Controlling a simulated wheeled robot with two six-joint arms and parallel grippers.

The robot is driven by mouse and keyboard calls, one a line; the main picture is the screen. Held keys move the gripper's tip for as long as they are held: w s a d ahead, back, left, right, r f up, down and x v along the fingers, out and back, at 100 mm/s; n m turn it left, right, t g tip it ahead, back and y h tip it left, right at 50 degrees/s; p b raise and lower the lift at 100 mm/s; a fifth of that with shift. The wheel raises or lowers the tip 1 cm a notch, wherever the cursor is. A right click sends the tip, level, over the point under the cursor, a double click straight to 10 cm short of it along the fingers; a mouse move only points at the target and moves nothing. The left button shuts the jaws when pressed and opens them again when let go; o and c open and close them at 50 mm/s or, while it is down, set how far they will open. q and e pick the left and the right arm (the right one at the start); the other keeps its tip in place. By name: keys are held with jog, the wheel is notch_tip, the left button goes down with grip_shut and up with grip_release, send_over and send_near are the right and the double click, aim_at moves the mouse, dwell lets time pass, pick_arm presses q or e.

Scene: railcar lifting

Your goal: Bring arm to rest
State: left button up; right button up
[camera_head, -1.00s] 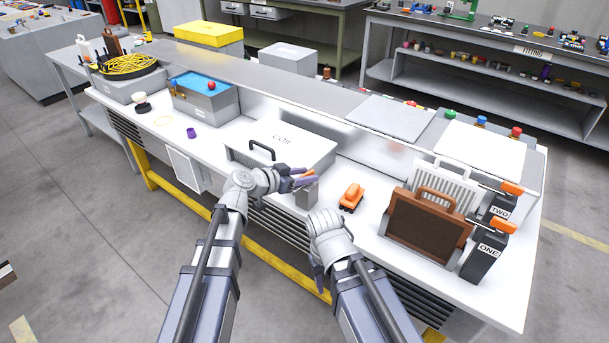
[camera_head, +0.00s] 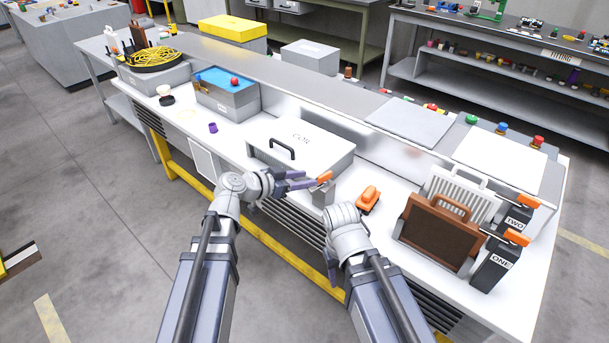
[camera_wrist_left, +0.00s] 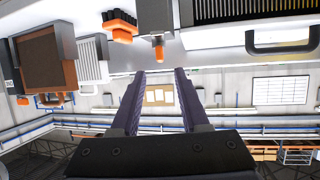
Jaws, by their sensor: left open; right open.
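My left gripper (camera_head: 306,181) is open and empty over the front edge of the white bench. In the head view its purple fingers point right, towards a small grey block with an orange top (camera_head: 322,192). The left wrist view shows both fingers (camera_wrist_left: 160,75) spread apart with nothing between them. The orange tip (camera_wrist_left: 158,53) shows beyond them, apart from the fingers. My right gripper (camera_head: 334,262) hangs low in front of the bench, to the right of the left one. Its fingers are mostly hidden by its own wrist and arm.
A grey box marked COIL (camera_head: 320,150) and an orange part (camera_head: 368,200) lie on the bench (camera_head: 385,245). A brown framed panel (camera_head: 435,238) and black units ONE (camera_head: 495,265) and TWO (camera_head: 515,218) stand to the right.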

pick_arm(q)
jog(key=s+d+f+n+g+y+p, duration=0.1)
jog(key=s+d+f+g+y+p, duration=0.2)
jog(key=s, duration=0.5)
jog(key=s+d+f+n+g+y+p, duration=0.1)
jog(key=s+f+n+g+y+p, duration=0.1)
jog(key=s+f+g+y, duration=0.45)
jog(key=s+a+r+n+y+p, duration=0.1)
jog(key=s+a+r+n+y, duration=0.1)
jog(key=s+a, duration=0.2)
jog(key=shift+s+a+r+n, duration=0.15)
jog(key=shift+s+r+n, duration=0.15)
jog(key=shift+s, duration=0.8)
jog(key=shift+o, duration=0.2)
